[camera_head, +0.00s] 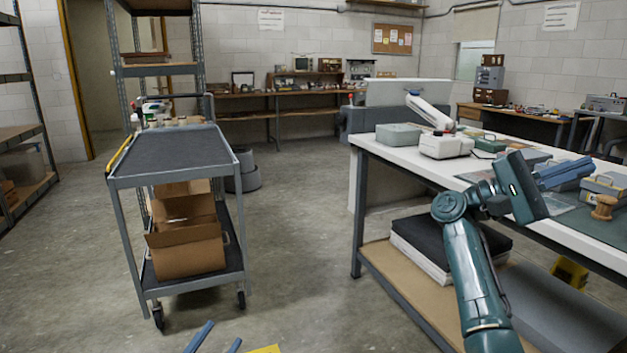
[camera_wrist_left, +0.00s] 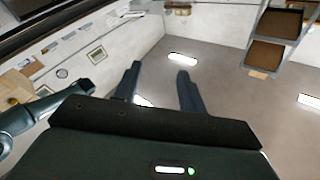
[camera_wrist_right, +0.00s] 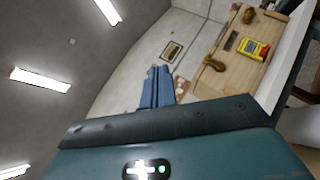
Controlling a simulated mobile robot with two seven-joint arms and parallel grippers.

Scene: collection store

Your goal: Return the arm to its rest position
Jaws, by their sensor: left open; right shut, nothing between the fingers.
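My right arm comes up at the right of the head view, in front of the white workbench (camera_head: 395,158). Its gripper (camera_head: 580,170) is held over the bench, pointing right, with its blue fingers together and nothing between them. The right wrist view shows the same shut fingers (camera_wrist_right: 158,86). My left gripper (camera_head: 225,332) shows only as two blue fingertips at the bottom edge of the head view, apart and over the floor. In the left wrist view its fingers (camera_wrist_left: 158,88) are spread and empty. The rest of the left arm is hidden in the head view.
A grey cart (camera_head: 170,152) with cardboard boxes (camera_head: 186,249) below stands at the left. The bench carries a white desk device (camera_head: 446,146), a grey-green case (camera_head: 398,136), a toolbox (camera_head: 604,187) and a wooden spool (camera_head: 604,207). The floor (camera_head: 300,260) between cart and bench is clear.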

